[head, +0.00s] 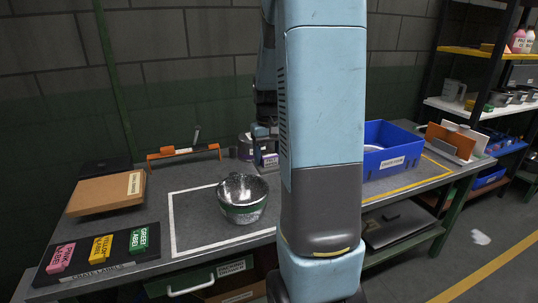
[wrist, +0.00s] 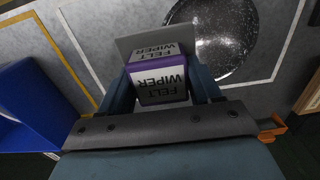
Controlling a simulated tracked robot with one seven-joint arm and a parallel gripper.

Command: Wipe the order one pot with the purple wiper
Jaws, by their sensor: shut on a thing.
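A dark speckled metal pot (head: 243,198) stands upright inside the white-outlined area of the bench. It also shows at the top right of the wrist view (wrist: 238,38). My gripper (wrist: 160,84) is shut on the purple wiper (wrist: 160,68), which has white labels reading "FELT WIPER" and a grey pad at its far end. In the head view my gripper (head: 264,134) holds the wiper (head: 270,160) behind and to the right of the pot. The wiper appears apart from the pot. My arm hides part of the bench there.
A blue crate (head: 392,142) stands right of my arm. An orange-and-black rack (head: 184,153) is at the back. A brown box (head: 107,192) and a black label board (head: 97,268) with pink, yellow and green labels lie left. A purple-and-grey container (head: 245,146) stands behind the wiper.

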